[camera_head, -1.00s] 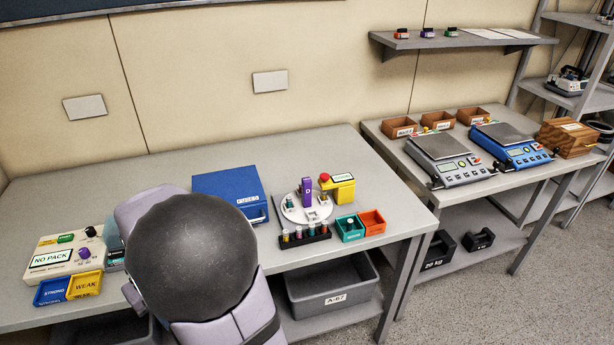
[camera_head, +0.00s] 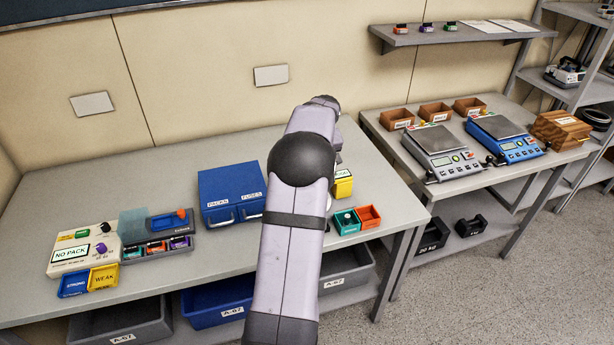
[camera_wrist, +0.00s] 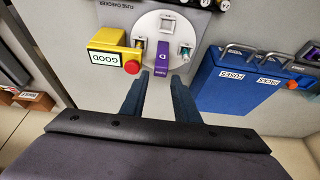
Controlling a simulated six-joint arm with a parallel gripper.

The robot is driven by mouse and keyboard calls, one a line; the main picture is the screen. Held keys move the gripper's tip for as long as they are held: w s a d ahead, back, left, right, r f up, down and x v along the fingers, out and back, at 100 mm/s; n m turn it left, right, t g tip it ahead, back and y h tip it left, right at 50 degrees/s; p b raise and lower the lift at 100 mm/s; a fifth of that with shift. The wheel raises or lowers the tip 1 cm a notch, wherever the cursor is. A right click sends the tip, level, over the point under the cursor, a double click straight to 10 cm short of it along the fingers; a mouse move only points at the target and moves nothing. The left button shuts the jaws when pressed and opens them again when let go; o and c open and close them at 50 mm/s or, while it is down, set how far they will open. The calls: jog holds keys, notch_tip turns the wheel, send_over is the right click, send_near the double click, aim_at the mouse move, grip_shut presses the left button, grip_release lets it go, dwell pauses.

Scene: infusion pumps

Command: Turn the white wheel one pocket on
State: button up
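The white wheel (camera_wrist: 150,24) lies on the grey fuse checker plate (camera_wrist: 114,15) at the top of the wrist view. A purple block marked D (camera_wrist: 162,60) stands at the wheel's near edge. Small pockets show on the wheel, one with a pale teal piece (camera_wrist: 185,52). My gripper (camera_wrist: 160,76) is open, its two dark fingers apart, with the tips close to the purple block. I cannot tell whether they touch it. In the head view my arm hides the gripper and nearly all of the wheel.
A yellow box marked GOOD (camera_wrist: 107,60) with a red button (camera_wrist: 132,67) stands left of the wheel in the wrist view. The blue case (camera_wrist: 240,85) is close on the right. Teal (camera_head: 346,222) and orange (camera_head: 368,216) bins sit near the table's front edge.

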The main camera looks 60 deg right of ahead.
jog(key=shift+p+x, duration=1.5)
jog(key=shift+x, duration=2.15)
grip_shut()
